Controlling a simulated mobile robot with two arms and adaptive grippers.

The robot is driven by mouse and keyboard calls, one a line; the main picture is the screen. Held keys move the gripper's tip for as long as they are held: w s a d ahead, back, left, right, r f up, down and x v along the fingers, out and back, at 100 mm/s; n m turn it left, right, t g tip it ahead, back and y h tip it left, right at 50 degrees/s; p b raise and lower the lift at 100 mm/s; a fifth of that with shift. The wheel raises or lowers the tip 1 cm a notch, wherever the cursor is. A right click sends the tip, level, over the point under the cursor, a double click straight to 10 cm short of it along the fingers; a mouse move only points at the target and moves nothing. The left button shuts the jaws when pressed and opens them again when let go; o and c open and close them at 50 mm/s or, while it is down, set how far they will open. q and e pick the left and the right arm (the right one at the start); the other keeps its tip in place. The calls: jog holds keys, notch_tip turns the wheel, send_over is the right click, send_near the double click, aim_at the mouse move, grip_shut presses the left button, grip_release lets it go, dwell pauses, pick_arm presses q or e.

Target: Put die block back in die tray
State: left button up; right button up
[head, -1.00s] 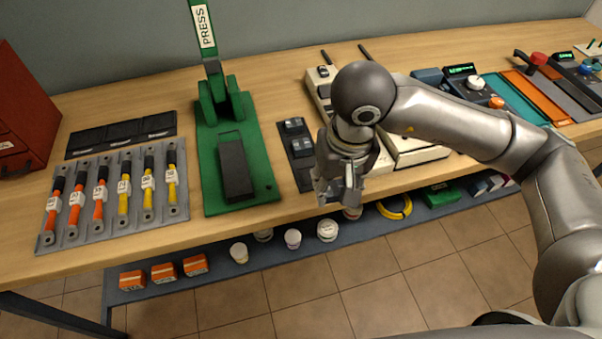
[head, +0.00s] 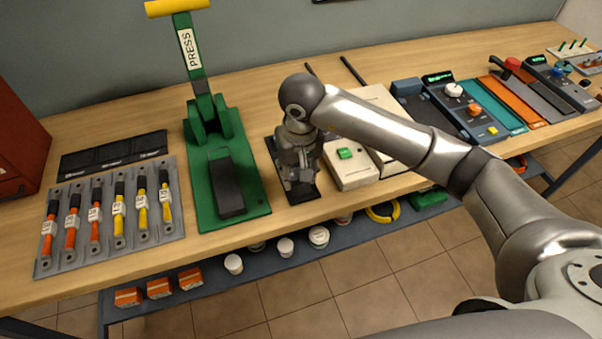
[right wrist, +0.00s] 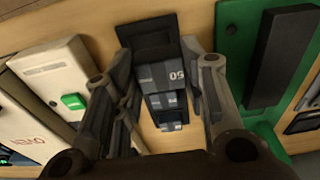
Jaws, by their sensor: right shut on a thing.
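My right gripper (head: 299,176) points down over the dark die tray (head: 305,197), and its arm comes in from the right. In the right wrist view the gripper (right wrist: 165,95) is shut on a dark die block (right wrist: 158,76) with a light "50" label. That block is in line with the tray (right wrist: 176,25), whose dark empty pocket shows just beyond it. Two other labelled blocks (right wrist: 168,101) show behind the held one. I cannot tell whether the held block touches the tray. In the head view the gripper hides the blocks. My left gripper is not in view.
The green press (head: 205,150) stands close to the left of the tray. A light box with a green button (head: 345,154) stands close to the right. Cable lugs lie on a grey board (head: 60,262) further left. Bare wood shows along the front edge.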

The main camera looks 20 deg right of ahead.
aim_at(301, 188)
jog(key=shift+w+d+f, duration=0.25)
jog(key=shift+w+f, duration=0.1)
jog(key=shift+f, duration=0.15)
jog(key=shift+w+d+f, duration=0.25)
jog(key=shift+w+f, duration=0.1)
jog(key=shift+f, duration=0.15)
notch_tip(301, 188, down, 3)
jog(key=shift+w+d+r+p, duration=0.1)
jog(key=shift+p, duration=0.95)
jog(key=shift+f, duration=0.35)
jog(key=shift+f, duration=0.1)
jog(key=o, duration=1.2)
